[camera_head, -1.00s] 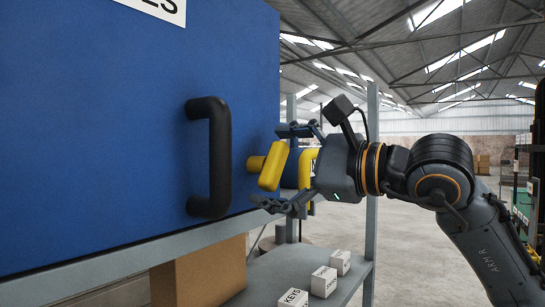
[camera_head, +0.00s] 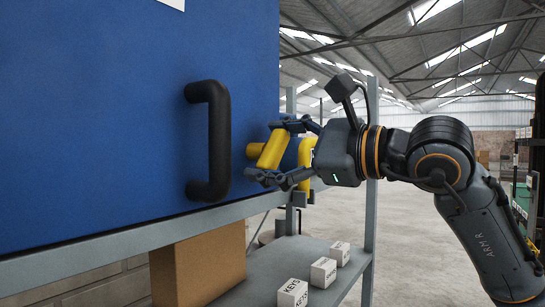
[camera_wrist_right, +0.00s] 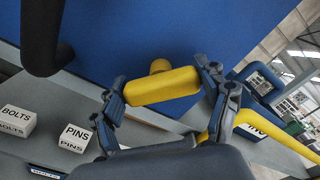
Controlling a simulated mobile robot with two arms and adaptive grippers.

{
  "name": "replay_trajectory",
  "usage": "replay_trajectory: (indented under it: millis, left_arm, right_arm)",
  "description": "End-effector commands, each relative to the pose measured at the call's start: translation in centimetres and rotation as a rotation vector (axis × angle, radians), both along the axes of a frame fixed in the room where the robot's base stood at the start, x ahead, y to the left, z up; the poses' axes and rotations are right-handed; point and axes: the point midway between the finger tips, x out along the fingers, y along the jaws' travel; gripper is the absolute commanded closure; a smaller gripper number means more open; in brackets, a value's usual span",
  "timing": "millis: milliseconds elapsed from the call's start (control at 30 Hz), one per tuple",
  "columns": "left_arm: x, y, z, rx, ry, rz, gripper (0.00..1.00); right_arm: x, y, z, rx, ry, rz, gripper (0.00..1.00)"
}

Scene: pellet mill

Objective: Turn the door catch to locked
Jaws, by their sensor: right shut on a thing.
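The yellow door catch (camera_head: 271,149) sticks out from the right edge of the blue door (camera_head: 100,110). Its bar stands near upright, leaning a little, in the head view. My right gripper (camera_head: 272,152) is shut on the catch bar, with one finger at its upper end and one at its lower end. In the right wrist view the catch (camera_wrist_right: 162,86) lies between the two fingers (camera_wrist_right: 163,92), and its round stem meets the door behind it. My left gripper is not in view.
A black door handle (camera_head: 218,140) stands left of the catch. Below, a shelf (camera_head: 262,272) holds a cardboard box (camera_head: 198,265) and several white labelled blocks (camera_head: 323,272). A yellow bar (camera_wrist_right: 250,122) is close beside my right gripper. Open floor lies to the right.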

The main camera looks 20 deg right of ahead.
Motion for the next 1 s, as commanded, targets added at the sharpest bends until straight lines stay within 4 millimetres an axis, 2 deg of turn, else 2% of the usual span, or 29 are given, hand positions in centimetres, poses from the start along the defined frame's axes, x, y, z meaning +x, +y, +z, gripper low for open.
replay_trajectory:
  millis: [33,500,1000]
  left_arm:
    - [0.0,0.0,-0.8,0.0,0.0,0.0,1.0]
    - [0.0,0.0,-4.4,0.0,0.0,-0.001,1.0]
    - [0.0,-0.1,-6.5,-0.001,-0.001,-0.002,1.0]
  right_arm:
    - [0.0,0.0,-0.3,0.028,0.019,0.002,0.57]
    - [0.0,-0.1,-0.1,0.366,0.282,0.002,0.57]
    - [0.1,-0.2,0.1,0.639,0.494,0.003,0.57]
